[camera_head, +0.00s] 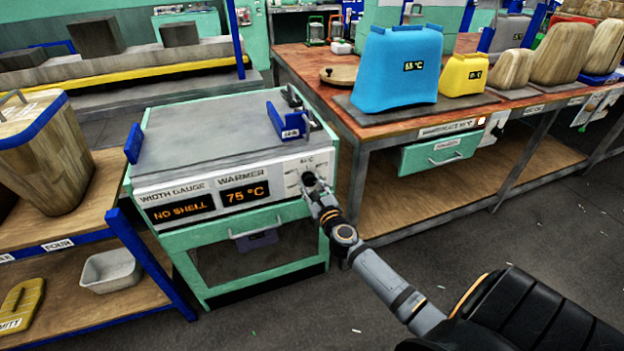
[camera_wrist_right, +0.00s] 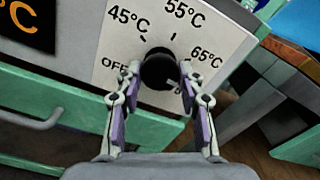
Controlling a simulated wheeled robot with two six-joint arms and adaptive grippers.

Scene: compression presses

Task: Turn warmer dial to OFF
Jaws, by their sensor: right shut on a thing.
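The warmer (camera_head: 240,181) is a green and white unit with a grey flat top; its front display (camera_head: 245,194) reads 75 °C. The black warmer dial (camera_wrist_right: 157,66) sits on a white label plate marked OFF, 45, 55 and 65 °C; a small light mark on the dial faces the lower right, away from OFF. My right gripper (camera_head: 313,187) is at the dial, with its fingers on either side of the knob and shut on it. The fingers also show in the right wrist view (camera_wrist_right: 160,78). My left gripper is not in view.
A width gauge display (camera_head: 180,207) reads NO SHELL. A blue shell (camera_head: 395,75) and a yellow shell (camera_head: 463,74) stand on the wooden bench to the right. A shelf (camera_head: 95,285) with a tray (camera_head: 111,270) stands at the left.

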